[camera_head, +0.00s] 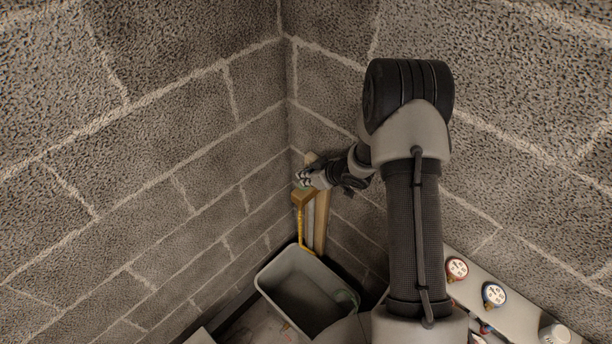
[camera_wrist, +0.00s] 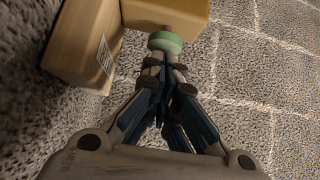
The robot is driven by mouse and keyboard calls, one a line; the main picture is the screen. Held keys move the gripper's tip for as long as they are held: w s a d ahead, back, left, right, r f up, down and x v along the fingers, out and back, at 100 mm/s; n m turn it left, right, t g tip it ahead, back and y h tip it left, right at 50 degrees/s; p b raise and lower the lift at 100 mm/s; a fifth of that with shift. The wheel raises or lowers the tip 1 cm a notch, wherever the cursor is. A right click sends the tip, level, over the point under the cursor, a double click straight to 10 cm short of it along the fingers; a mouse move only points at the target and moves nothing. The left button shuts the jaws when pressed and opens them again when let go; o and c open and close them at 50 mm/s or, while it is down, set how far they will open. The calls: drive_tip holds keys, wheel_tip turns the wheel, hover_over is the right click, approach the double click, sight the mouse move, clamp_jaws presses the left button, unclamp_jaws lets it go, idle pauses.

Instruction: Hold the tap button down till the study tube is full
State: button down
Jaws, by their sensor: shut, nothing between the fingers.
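The tap is a brass-coloured block (camera_head: 302,197) at the wall corner, and it fills the upper left of the wrist view (camera_wrist: 85,40). Its round green button (camera_wrist: 165,42) is on the side facing my gripper (camera_wrist: 163,65). My gripper is shut and empty, its fingertips right at the button. They seem to touch it, but I cannot tell whether it is pressed in. In the head view my gripper (camera_head: 308,180) hides most of the button. A pale upright tube (camera_head: 310,222), perhaps the study tube, stands below the tap; its fill level is not readable.
A thin yellow pipe (camera_head: 300,230) hangs from the tap toward a grey open bin (camera_head: 268,279). A wooden post (camera_head: 321,222) stands beside the tube. Red and blue round gauges (camera_head: 457,269) (camera_head: 494,294) sit on a panel at lower right. Block walls close in behind.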

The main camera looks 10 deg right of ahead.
drive_tip(key=shift+f, duration=0.1)
drive_tip(key=shift+f+b, duration=0.4)
drive_tip(key=shift+f, duration=0.55)
drive_tip(key=shift+s, duration=0.1)
drive_tip(key=shift+f, duration=0.1)
idle(1.9)
idle(2.5)
